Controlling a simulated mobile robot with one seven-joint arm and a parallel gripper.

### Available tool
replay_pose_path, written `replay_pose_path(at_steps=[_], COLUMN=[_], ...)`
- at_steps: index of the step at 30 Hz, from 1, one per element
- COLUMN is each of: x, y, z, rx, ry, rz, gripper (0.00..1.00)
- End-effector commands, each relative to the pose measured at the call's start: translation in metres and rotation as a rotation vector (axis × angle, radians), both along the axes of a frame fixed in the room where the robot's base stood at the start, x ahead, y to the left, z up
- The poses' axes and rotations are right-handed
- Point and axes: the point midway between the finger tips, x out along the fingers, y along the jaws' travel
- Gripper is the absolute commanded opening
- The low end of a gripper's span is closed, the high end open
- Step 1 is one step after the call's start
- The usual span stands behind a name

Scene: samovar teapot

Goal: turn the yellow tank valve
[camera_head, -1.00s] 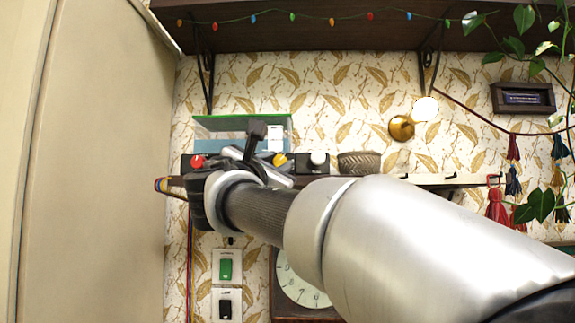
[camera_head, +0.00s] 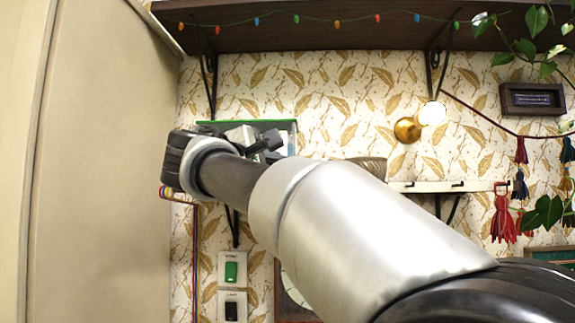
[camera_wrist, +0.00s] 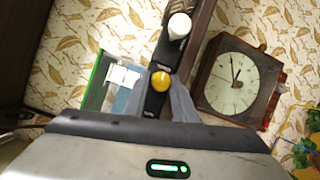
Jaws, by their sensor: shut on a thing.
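The yellow tank valve (camera_wrist: 161,81) is a round yellow knob on a black box, seen in the wrist view between my fingers. My gripper (camera_wrist: 158,88) is shut on it, with one grey finger on each side. In the head view my arm and wrist hide the valve and the fingertips.
A white knob (camera_wrist: 179,27) on a black box stands close by on the same shelf. A green-edged glass tank (camera_wrist: 98,85) is beside the valve. A clock (camera_wrist: 237,78) hangs on the other side. A lit brass lamp (camera_head: 408,129) is on the wall.

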Motion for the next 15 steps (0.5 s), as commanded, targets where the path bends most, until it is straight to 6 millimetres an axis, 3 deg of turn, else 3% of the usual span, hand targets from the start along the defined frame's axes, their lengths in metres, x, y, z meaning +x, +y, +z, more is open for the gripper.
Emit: replay_pose_path(at_steps=[15], x=[0.0006], y=[-0.0005], z=[-0.0009], rx=[0.087], ry=[-0.001], rz=[-0.002], gripper=[0.02])
